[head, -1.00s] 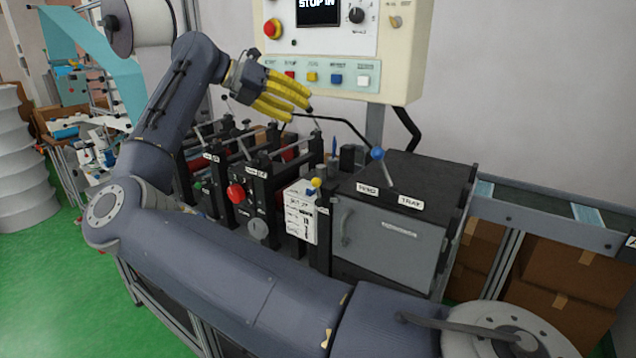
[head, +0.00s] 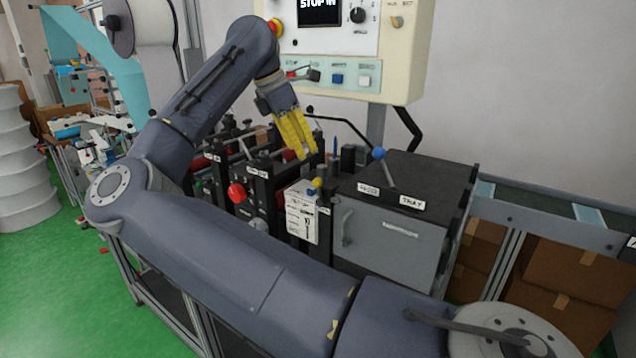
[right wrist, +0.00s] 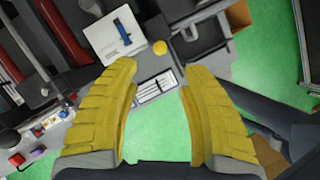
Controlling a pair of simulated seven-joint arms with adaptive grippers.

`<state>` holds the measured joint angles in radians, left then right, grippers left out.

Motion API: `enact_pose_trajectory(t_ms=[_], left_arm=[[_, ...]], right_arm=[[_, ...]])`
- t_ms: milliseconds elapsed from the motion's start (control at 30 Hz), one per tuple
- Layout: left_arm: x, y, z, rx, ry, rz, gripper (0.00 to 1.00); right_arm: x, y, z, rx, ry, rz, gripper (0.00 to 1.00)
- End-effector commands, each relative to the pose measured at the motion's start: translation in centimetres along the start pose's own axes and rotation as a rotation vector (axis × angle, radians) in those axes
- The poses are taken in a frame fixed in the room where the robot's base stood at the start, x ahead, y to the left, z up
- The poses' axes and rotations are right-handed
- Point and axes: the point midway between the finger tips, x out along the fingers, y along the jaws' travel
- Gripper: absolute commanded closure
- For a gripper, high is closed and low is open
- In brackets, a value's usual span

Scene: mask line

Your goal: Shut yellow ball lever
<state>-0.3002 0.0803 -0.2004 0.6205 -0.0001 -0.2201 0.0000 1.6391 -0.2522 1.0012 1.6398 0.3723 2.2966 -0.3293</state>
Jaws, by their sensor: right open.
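The yellow ball lever (head: 316,184) stands at the top of the white labelled panel on the machine, left of the grey tray box. In the right wrist view its yellow ball (right wrist: 160,47) shows just beyond the fingertips, centred between them in the picture. My right gripper (head: 305,156) has yellow fingers, points down and is a little above the ball. In the right wrist view the fingers (right wrist: 160,72) are apart with nothing held between them. The ball looks apart from the fingers. The lever's shaft is hardly visible. My left gripper is not in view.
A blue ball lever (head: 378,154) stands on the grey tray box (head: 390,240) to the right. A red knob (head: 236,192) is on the machine to the left. The control panel (head: 400,60) hangs behind. Rollers and frame bars crowd the machine's left side.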

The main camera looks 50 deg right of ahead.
Motion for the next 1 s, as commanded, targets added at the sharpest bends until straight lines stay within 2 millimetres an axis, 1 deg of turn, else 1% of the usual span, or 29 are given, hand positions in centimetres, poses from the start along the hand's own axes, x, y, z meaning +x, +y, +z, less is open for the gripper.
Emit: enact_pose_trajectory(t_ms=[33,200,400,500,700,800,1000], left_arm=[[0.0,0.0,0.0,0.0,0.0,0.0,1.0],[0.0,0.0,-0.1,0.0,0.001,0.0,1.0],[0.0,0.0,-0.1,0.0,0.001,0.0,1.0],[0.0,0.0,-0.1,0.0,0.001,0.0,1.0],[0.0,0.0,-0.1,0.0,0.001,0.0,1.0],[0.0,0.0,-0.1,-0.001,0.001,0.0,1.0],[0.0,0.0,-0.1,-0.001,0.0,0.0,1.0]], right_arm=[[1.1,0.0,0.0,0.002,-0.002,-0.004,0.56],[4.1,0.0,0.0,0.001,-0.002,-0.003,0.56],[7.4,0.0,0.0,-0.001,-0.003,-0.002,0.56],[8.7,0.0,0.0,0.0,-0.004,-0.001,0.56],[10.4,0.0,0.0,-0.001,-0.003,0.0,0.56],[10.9,0.0,0.1,0.0,-0.003,0.0,0.56],[11.2,0.0,0.0,-0.001,-0.002,0.001,0.56]])
